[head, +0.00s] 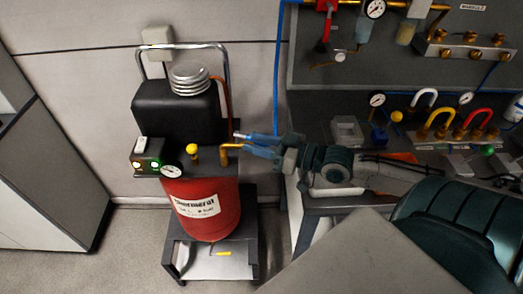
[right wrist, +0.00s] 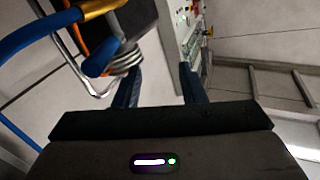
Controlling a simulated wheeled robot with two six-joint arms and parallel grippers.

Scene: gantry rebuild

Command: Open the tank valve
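The red tank (head: 208,208) stands upright under a black unit with a silver ribbed head. A brass pipe (head: 228,149) rises from its top right, beside a yellow knob (head: 193,149). A yellow-handled part (head: 222,253) lies low below the tank. My right gripper (head: 244,143) is at the brass pipe; contact cannot be told. In the right wrist view its two blue fingers (right wrist: 159,82) stand apart with nothing visibly held. A blue rounded handle-like part (right wrist: 100,60) on brass fittings (right wrist: 102,7) shows left of the fingers. My left gripper is not in view.
A small box with lit lamps (head: 147,155) and a dial gauge (head: 172,171) sit at the tank's left. A bench with several coloured pipe bends (head: 437,122) stands right. A blue hose (head: 278,75) hangs behind my gripper. The floor at left is clear.

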